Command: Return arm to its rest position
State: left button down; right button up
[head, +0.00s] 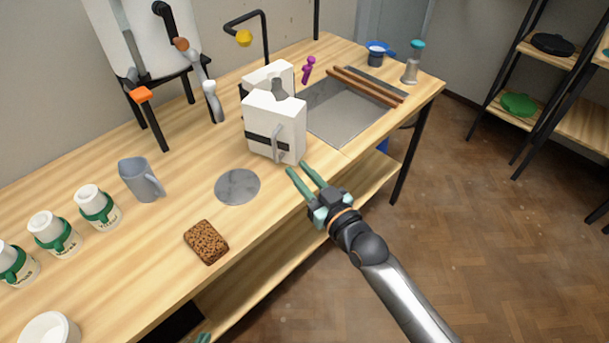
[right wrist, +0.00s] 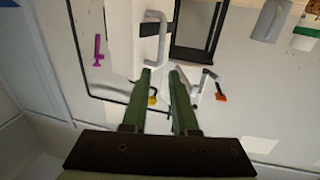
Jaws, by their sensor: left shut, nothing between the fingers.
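My right gripper (head: 300,170) is over the front edge of the wooden table, just in front of the white box-like machine with a grey handle (head: 277,145). Its two green fingers are apart with nothing between them. In the right wrist view the open fingers (right wrist: 162,78) point towards the white machine (right wrist: 110,35) and its handle (right wrist: 152,38), without visibly gripping it. Of my left gripper only a green tip (head: 203,338) shows at the bottom edge of the head view, low in front of the table; the rest is out of frame.
On the table are a brown sponge (head: 206,242), a grey disc (head: 237,187), a grey jug (head: 141,180), several white-and-green jars (head: 97,206) and a metal tray (head: 345,122) bearing brown rods (head: 368,86). Shelves (head: 582,125) stand at right. Open floor (head: 490,240) lies right of the table.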

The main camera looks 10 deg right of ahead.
jog(key=shift+s+d, duration=0.25)
jog(key=shift+s, duration=0.3)
jog(key=s+d+f+m+g+h, duration=0.1)
jog(key=s+d+f+g+h, duration=0.1)
jog(key=s+f, duration=0.8)
jog(key=s+d+f+m+g+h+p, duration=0.1)
jog(key=s+d+f+g, duration=0.3)
jog(key=s+f, duration=0.6)
jog(key=shift+s+d+f+g+h, duration=0.25)
jog(key=shift+s+g+h, duration=0.35)
jog(key=shift+s, duration=0.4)
